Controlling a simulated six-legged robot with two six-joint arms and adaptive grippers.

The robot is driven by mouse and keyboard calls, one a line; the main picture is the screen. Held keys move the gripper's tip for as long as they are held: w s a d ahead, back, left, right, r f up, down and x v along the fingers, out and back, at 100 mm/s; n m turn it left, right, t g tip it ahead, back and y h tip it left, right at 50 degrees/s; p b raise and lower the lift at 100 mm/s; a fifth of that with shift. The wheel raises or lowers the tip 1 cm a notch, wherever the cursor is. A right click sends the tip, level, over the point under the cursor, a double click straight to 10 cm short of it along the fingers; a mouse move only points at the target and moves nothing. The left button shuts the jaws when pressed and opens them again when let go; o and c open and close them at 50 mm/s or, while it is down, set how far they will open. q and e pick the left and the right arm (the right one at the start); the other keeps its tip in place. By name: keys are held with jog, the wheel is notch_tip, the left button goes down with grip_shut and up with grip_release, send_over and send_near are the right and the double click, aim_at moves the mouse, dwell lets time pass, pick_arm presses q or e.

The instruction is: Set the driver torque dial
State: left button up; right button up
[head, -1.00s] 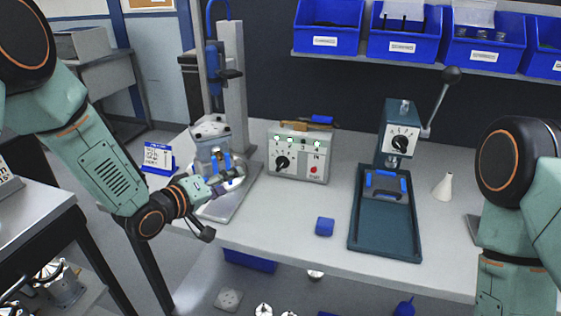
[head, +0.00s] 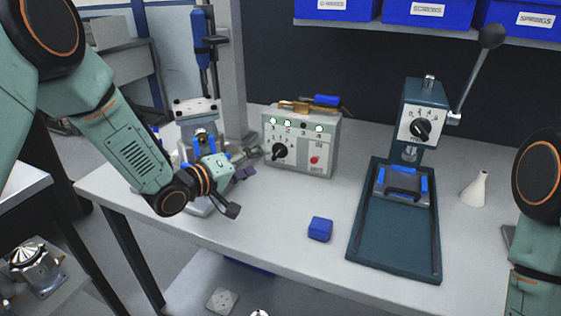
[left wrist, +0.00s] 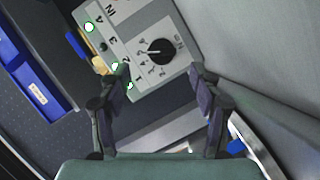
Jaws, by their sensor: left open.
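A grey control box (head: 301,144) stands on the bench with a black pointer dial (head: 280,151), green lamps along its top and a red button. In the left wrist view the dial (left wrist: 160,51) sits on the box's tilted face, beyond my fingers, with numbers around it. My left gripper (head: 250,163) is to the left of the box in the head view, apart from the dial. In the left wrist view its two fingers (left wrist: 158,100) are spread with nothing between them. A blue and black driver (head: 204,42) hangs on the stand at the left. My right gripper is not in view.
A dark green press (head: 424,118) with its own dial and a long lever stands at the right. A blue block (head: 320,229) and a white cone (head: 476,189) are on the bench. A fixture (head: 197,112) stands close behind my left gripper. The front middle is mostly clear.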

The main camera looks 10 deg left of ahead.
aim_at(275, 155)
pick_arm(q)
jog(key=shift+w+d, duration=0.15)
jog(key=shift+d, duration=0.05)
jog(key=shift+w+f, duration=0.1)
jog(key=shift+w, duration=0.25)
jog(key=b+x, duration=0.1)
jog(key=x, duration=0.4)
jog(key=shift+a+f, duration=0.1)
jog(key=shift+f, duration=0.1)
jog(key=shift+w+d, duration=0.3)
jog(key=shift+w, duration=0.05)
jog(key=shift+a, duration=0.3)
jog(key=shift+w+d, duration=0.15)
jog(key=shift+d, duration=0.2)
jog(key=shift+c, duration=1.2)
jog(key=shift+a, duration=0.2)
jog(key=c, duration=0.4)
jog(key=shift+r, duration=0.1)
jog(key=c, duration=0.5)
